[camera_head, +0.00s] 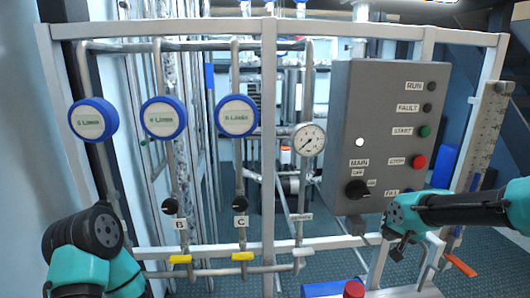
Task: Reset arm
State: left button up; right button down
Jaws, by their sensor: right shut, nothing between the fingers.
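My right arm comes in from the right edge in teal and black. Its gripper (399,252) is small and dark, points down and is shut with nothing in it. My left arm shows at the lower left as teal links and a black joint. No left gripper fingers can be made out.
A pale metal frame (268,140) carries round blue-rimmed displays (237,116), a pressure gauge (309,139), black knobs and yellow valve handles (242,256). An orange handle (460,265) is at the lower right. A red-capped blue object (330,289) is at the bottom.

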jog(key=s+a+f+n+g+y, duration=0.1)
jog(key=s+a+f, duration=0.15)
jog(key=f, duration=0.55)
jog(key=s+a+f+g, duration=0.1)
jog(key=a+f, duration=0.2)
jog(key=f, duration=0.5)
jog(key=s+a+f+n+g+y, duration=0.1)
jog(key=s+a+f, duration=0.1)
jog(key=f, duration=0.7)
jog(key=s+a+f+n+g, duration=0.1)
jog(key=s+a+f+g, duration=0.2)
jog(key=s+f, duration=1.3)
jog(key=a, duration=0.2)
jog(key=shift+s+a, duration=0.25)
jog(key=shift+a, duration=0.1)
jog(key=shift+w, duration=0.1)
